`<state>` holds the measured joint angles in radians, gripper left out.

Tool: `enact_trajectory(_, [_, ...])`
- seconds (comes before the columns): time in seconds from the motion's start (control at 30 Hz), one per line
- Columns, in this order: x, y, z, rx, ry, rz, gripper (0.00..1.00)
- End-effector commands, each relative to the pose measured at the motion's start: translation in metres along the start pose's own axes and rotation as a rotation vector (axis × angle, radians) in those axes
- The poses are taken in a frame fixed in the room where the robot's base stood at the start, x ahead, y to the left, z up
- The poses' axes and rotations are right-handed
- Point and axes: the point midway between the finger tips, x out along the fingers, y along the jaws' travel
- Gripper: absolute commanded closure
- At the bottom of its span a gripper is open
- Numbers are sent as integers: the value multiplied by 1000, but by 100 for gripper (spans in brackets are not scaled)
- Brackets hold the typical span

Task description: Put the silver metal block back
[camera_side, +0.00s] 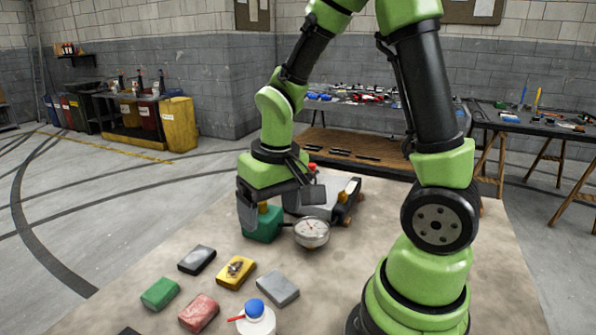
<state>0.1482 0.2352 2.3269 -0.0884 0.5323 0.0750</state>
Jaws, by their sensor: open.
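A plain silver-grey block (278,289) lies flat on the table at the front, right of a yellow block. My gripper (280,203) is farther back, above and behind it, with its two dark fingers spread apart. The gripper is open. Between and below its fingers is a green block-like body (263,224) with a brass-coloured piece on top. A round dial gauge (311,232) stands just right of it. A grey and black device (345,200) sits behind the gauge, partly hidden by the gripper. I cannot tell whether a finger touches the green body.
Near the silver block lie a yellow block (236,271) with a dark mark, a dark grey block (197,259), a green block (160,293) and a red block (199,312). A white bottle with a blue cap (256,316) stands at the front edge. The table's left-back area is clear.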

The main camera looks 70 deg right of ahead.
Motion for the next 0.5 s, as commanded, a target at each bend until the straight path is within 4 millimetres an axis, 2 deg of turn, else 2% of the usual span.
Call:
enact_trajectory(0.03, [-21,-6,2,-1,55,-27,22])
enact_trajectory(0.2, [-82,-18,25,-2,201,-130,22])
enact_trajectory(0.33, [-115,-24,51,-12,296,-217,22])
enact_trajectory(0.5, [-139,-26,78,-27,376,-308,22])
